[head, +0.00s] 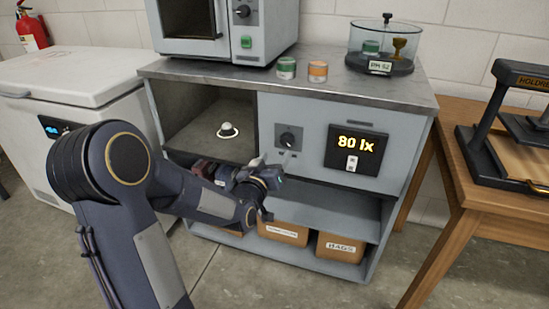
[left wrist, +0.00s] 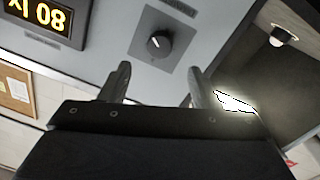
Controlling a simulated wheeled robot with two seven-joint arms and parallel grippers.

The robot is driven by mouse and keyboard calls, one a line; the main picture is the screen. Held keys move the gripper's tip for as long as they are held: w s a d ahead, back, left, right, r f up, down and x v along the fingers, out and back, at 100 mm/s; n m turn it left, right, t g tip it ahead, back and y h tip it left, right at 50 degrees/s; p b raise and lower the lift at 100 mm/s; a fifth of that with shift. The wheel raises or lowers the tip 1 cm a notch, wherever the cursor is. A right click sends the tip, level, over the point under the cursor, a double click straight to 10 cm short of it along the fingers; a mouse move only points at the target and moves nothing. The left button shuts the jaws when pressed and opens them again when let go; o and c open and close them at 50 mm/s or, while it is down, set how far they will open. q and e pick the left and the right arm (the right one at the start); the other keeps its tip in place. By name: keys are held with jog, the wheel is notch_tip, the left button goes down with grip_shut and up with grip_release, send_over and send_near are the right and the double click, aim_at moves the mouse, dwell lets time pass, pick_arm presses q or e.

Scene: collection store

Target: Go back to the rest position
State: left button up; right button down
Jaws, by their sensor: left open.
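My left gripper (head: 274,162) is open and empty in front of the grey cabinet, just below a black dial (head: 288,139). In the left wrist view, the fingers (left wrist: 158,76) stand apart, with the dial (left wrist: 159,44) beyond the gap between them. The fingers look clear of the dial. My left arm comes in from the left and crosses in front of the cabinet's lower left part. My right gripper is not in view.
The cabinet (head: 385,180) has a display (head: 356,149) reading 80 lx. Its open compartment holds a small white-domed object (head: 228,130). Jars (head: 286,68) and a glass case (head: 381,50) stand on top. A white chest (head: 70,75) is left; a wooden table (head: 480,190) is right.

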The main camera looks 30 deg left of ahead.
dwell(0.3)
pick_arm(q)
jog(key=s+d+f+m+g+h, duration=0.15)
jog(key=s+d+g, duration=0.3)
jog(key=s, duration=0.55)
jog(key=s+d+f+m+g+h, duration=0.1)
jog(key=s+d+g+h, duration=0.25)
jog(key=s+d, duration=0.45)
jog(key=s+d+f+m+g+h, duration=0.2)
jog(key=s+d+g, duration=0.15)
jog(key=s, duration=0.75)
notch_tip(320, 180, up, 30)
jog(key=p, duration=2.9)
jog(key=shift+s+a+g+p, duration=0.3)
jog(key=shift+g, duration=0.15)
